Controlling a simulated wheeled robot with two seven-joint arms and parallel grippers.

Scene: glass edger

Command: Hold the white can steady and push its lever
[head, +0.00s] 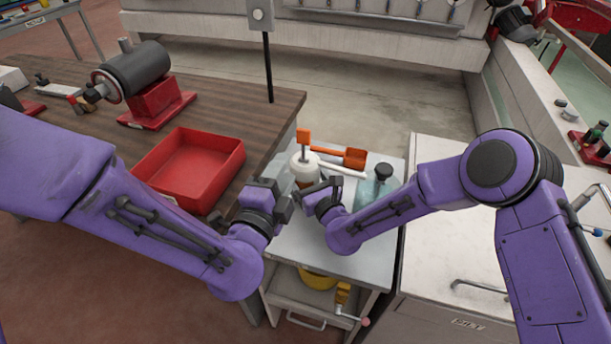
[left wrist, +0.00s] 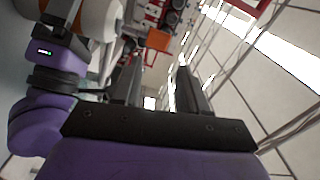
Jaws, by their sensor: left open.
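The white can (head: 304,168) stands on the small grey cart, with a dark stem and an orange piece (head: 304,136) above it. I cannot tell whether that orange piece is the lever. My left gripper (head: 288,200) is open, close to the can's near left side. In the left wrist view its fingers (left wrist: 158,85) are apart with nothing seen between them, and a white rounded body, likely the can (left wrist: 98,18), is at the upper left. My right gripper (head: 322,188) is at the can's near right side and partly hides it; its jaws are too small to read.
A blue-green bottle with a black cap (head: 378,183) stands to the right on the cart top (head: 300,245). An orange tool (head: 340,156) and a white rod lie behind the can. A red tray (head: 190,165) sits on the wooden bench at left. A white counter (head: 445,245) adjoins at right.

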